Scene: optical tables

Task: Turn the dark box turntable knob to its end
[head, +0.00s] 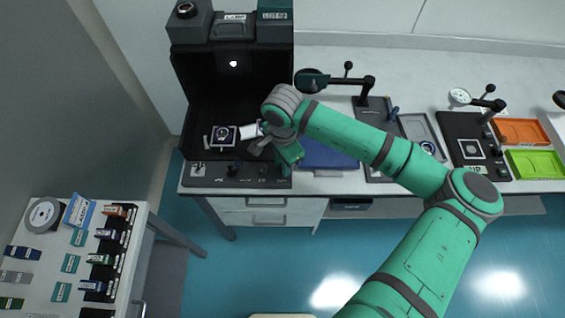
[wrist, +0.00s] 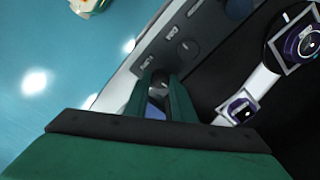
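The dark box (head: 233,100) is a tall black open-fronted cabinet at the left of the bench. A small square stage with a round centre (head: 223,135) sits inside; the wrist view also shows a round turntable-like part (wrist: 300,42). The front panel (wrist: 205,22) carries small dark knobs; one knob (wrist: 188,48) stands clear of my fingers. My gripper (wrist: 160,76) reaches down at the panel's right end, its green fingers apart. A grey knob-like part shows between the fingertips. I cannot tell if they press on it. Panel labels are too small to read.
A blue mat (head: 328,153) and black post stands lie right of the box. Orange (head: 521,131) and green (head: 535,163) trays are at the far right. A side table (head: 70,285) with several small parts stands at lower left. The floor between is clear.

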